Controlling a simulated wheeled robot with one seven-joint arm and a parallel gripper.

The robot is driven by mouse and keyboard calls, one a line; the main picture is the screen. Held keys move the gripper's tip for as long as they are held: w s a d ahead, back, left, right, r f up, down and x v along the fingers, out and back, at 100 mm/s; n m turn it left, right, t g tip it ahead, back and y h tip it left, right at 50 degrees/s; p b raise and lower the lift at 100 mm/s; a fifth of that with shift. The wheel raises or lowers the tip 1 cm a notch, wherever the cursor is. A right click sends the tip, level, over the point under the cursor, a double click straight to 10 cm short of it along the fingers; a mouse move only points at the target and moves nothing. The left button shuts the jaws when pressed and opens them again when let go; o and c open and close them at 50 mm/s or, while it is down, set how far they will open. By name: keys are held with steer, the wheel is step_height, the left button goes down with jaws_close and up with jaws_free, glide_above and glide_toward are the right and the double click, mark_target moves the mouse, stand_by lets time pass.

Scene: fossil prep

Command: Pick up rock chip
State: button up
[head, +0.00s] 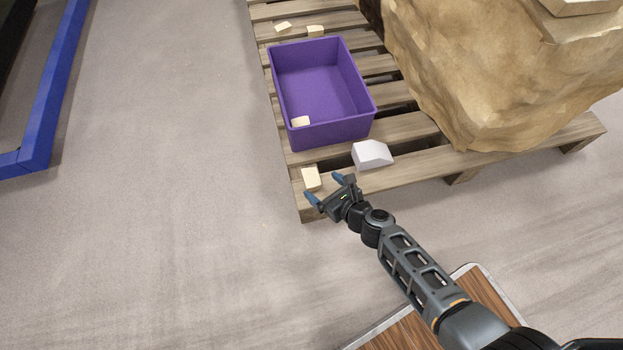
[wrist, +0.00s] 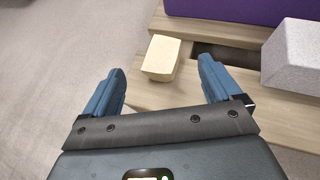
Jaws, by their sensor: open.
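A pale yellow rock chip (head: 311,178) lies on the near left corner of the wooden pallet. It also shows in the wrist view (wrist: 161,58), just beyond the fingertips and between their lines. My gripper (head: 325,187) is open and empty, its two blue fingers spread on either side of the chip's near side. In the wrist view my gripper (wrist: 164,78) points toward the chip, with a gap between. Another chip (head: 300,121) is inside the purple bin at its near left corner. Two more chips (head: 283,26) (head: 315,31) lie on the far slats.
The purple bin (head: 352,131) stands on the pallet (head: 411,130) beyond the chip. A light grey block (head: 371,154) sits right of the chip. A large tan rock (head: 470,80) fills the pallet's right side. The floor at left is clear up to a blue frame (head: 52,90).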

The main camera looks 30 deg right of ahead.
mark_target(311, 177)
steer(key=b+x, duration=0.2)
steer(key=x, duration=0.3)
steer(key=shift+w+f+b, duration=0.1)
steer(key=shift+f+b, duration=0.2)
steer(key=shift+b, duration=0.1)
steer(key=shift+w+f, duration=0.1)
steer(key=shift+w, duration=0.25)
steer(key=c, duration=1.3)
steer(key=shift+c, duration=0.4)
